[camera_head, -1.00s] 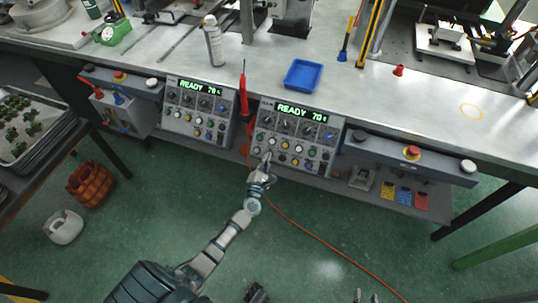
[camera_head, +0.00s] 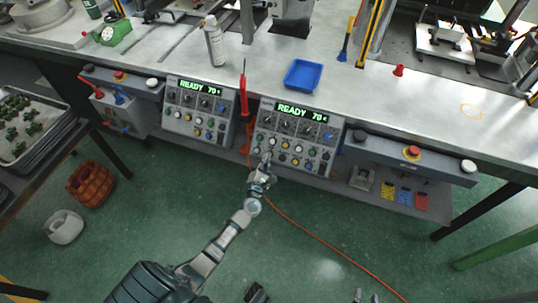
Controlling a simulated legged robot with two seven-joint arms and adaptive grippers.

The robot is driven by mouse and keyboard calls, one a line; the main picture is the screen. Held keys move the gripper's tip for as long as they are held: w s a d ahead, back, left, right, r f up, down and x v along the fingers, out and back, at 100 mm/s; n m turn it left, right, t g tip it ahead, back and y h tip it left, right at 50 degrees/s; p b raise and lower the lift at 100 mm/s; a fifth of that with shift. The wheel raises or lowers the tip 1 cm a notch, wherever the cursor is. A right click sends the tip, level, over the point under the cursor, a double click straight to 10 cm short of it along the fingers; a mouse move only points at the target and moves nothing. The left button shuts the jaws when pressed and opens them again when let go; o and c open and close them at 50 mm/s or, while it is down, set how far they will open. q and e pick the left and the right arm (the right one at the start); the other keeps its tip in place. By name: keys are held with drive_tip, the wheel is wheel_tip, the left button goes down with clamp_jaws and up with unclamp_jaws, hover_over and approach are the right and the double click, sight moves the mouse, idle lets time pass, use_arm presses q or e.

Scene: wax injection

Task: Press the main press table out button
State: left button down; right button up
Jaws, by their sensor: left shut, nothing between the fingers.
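Two grey control panels are mounted along the bench front. The right panel (camera_head: 320,153) has a green display (camera_head: 301,114) reading READY 70, with knobs and rows of coloured buttons. The left panel (camera_head: 190,130) also has a green READY display (camera_head: 202,88). My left gripper (camera_head: 267,158) is shut and empty, with its tip at the lower left buttons of the right panel. Whether the tip touches a button cannot be told, and the gripper hides part of that area. Button labels are too small to read. My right gripper (camera_head: 366,298) shows only partly at the bottom edge.
A red screwdriver-like tool (camera_head: 243,92) stands between the panels. A blue tray (camera_head: 303,75) and a spray can (camera_head: 214,42) are on the bench. A red emergency button (camera_head: 412,151) sits to the right. An orange hose (camera_head: 315,238) crosses the green floor.

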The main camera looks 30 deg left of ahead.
use_arm(q)
drive_tip(key=shift+w+f, duration=0.2)
drive_tip(key=shift+w, duration=0.1)
